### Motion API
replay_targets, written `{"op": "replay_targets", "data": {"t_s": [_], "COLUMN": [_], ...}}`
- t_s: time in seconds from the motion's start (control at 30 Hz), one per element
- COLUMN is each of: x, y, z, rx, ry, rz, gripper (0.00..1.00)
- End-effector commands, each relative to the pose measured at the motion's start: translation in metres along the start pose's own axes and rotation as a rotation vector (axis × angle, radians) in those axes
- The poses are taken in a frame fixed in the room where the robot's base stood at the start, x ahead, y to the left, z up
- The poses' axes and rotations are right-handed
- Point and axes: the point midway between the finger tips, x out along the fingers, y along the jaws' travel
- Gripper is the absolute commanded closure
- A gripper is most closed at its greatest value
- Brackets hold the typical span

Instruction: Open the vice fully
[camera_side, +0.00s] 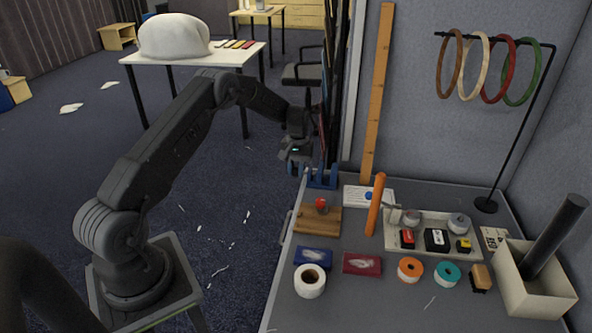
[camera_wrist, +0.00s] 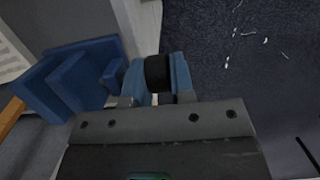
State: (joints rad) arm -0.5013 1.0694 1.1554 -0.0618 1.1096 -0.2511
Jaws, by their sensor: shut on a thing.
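The blue vice (camera_side: 322,180) stands at the back left edge of the grey table. In the wrist view its blue blocks (camera_wrist: 70,78) show at the left, with a gap between two upright parts. My gripper (camera_side: 298,168) is just left of the vice, at or past the table's edge. In the wrist view my gripper (camera_wrist: 158,80) has its two blue fingertips shut on a black round part (camera_wrist: 158,72), which looks like a knob. Its join to the vice is hidden, and I cannot tell how far apart the vice's jaws are.
A wooden board with a red-topped thing (camera_side: 321,205) lies in front of the vice. An orange stick (camera_side: 376,205) and a tray of small items (camera_side: 432,220) are to its right. A tall wooden ruler (camera_side: 376,90) leans behind. Open floor lies left of the table.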

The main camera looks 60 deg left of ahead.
Motion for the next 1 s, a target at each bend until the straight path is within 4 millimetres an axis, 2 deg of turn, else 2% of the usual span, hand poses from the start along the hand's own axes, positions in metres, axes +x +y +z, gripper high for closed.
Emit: {"op": "replay_targets", "data": {"t_s": [0.2,0.5,1.0], "x": [0.0006,0.0002,-0.0004], "y": [0.0000,0.0001,0.0001], "z": [-0.0026,-0.0034,-0.0033], "rx": [-0.001,0.000,0.000], "ry": [-0.150,-0.286,-0.351], "rz": [0.002,0.002,0.001], "gripper": [1.00,1.00,1.00]}}
